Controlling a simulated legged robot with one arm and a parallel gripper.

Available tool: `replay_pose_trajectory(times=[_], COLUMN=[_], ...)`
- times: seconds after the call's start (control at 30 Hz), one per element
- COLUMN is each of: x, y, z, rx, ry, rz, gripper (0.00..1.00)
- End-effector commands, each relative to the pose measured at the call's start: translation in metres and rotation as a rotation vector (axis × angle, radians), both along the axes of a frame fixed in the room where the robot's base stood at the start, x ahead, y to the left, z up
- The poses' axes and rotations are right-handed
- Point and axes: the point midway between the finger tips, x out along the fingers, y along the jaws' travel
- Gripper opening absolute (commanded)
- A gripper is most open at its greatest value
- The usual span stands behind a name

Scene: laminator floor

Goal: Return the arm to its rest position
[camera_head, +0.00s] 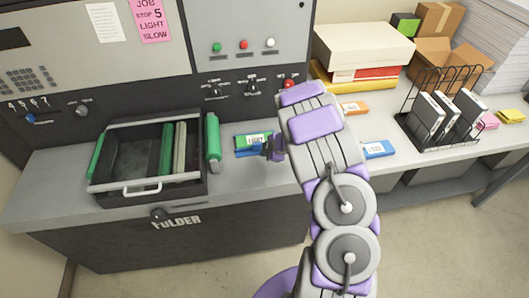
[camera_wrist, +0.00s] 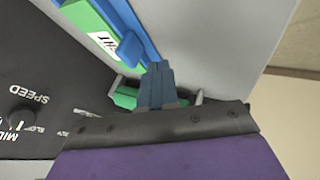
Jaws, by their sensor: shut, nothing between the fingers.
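My arm, grey with purple panels, reaches up from the bottom of the head view over the counter (camera_head: 262,176). My gripper (camera_head: 274,150) is at its far end, beside the right end of a green and blue block with a white label (camera_head: 253,141). In the wrist view my gripper (camera_wrist: 157,72) shows as dark blue fingers held together with nothing between them. The labelled block (camera_wrist: 108,32) lies just beyond the fingertips at the upper left there. I cannot tell whether the fingers touch it.
A dark drawer (camera_head: 146,190) with green rollers stands at the left, a loose green roller (camera_head: 213,137) beside it. Right of my arm lie a blue labelled block (camera_head: 378,149), an orange one (camera_head: 355,108), a wire rack (camera_head: 452,143) and stacked boxes (camera_head: 362,50). The floor in front is clear.

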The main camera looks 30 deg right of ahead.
Motion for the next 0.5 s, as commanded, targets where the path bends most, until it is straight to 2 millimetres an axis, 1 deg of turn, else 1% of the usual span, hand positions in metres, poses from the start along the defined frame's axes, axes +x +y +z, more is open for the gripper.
replay_pose_trajectory(times=[0.03, 0.2, 0.3, 0.4, 0.5], x=[-0.006, -0.024, -0.036, -0.042, -0.045], y=[-0.003, -0.010, -0.014, -0.017, -0.018], z=[0.009, 0.037, 0.050, 0.058, 0.061], rx=[-0.003, -0.005, -0.003, -0.004, -0.001], ry=[0.003, 0.002, 0.003, 0.005, 0.006], rz=[-0.001, 0.002, 0.001, 0.002, 0.002], gripper=[0.00, 0.00, 0.00, 0.00, 0.00])
